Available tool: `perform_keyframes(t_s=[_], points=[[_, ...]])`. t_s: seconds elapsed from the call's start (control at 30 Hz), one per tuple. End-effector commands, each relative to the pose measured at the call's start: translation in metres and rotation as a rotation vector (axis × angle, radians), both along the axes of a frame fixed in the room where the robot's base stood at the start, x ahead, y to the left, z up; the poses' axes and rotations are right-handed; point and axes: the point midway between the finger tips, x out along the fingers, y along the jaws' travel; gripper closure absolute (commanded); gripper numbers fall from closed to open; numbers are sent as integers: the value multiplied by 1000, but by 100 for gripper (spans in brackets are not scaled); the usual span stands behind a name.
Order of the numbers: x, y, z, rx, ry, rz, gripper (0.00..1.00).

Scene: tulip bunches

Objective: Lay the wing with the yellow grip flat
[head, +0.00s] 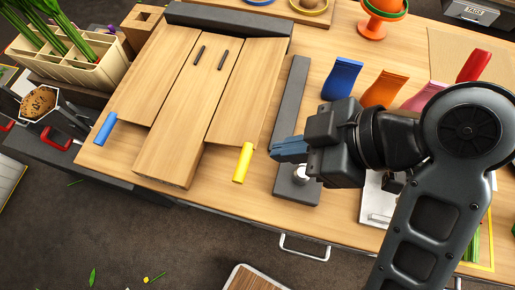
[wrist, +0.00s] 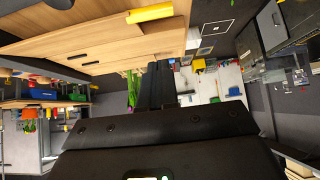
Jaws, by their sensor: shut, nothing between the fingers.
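The wooden folder has a thick middle board (head: 185,120) and two side wings. The wing with the yellow grip (head: 243,100) is on the right and looks about level, but I cannot tell if it lies fully flat. Its yellow grip (head: 243,162) sticks out at the near end; it also shows at the top of the wrist view (wrist: 150,13). The left wing (head: 155,75) has a blue grip (head: 105,128). My gripper (head: 273,150) is shut and empty, to the right of the yellow grip and apart from it in the picture.
A dark grey bar (head: 290,100) with a silver knob (head: 300,173) stands right of the folder, partly behind my gripper. Blue (head: 342,78), orange (head: 385,88) and pink pieces lie farther right. A cream crate (head: 75,60) holds green stems at the left.

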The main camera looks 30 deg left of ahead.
Motion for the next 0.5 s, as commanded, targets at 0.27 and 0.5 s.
perform_keyframes(t_s=[0.27,0.5], points=[[-4,18,-26,1,-1,0,100],[-8,35,-44,2,-2,1,100]])
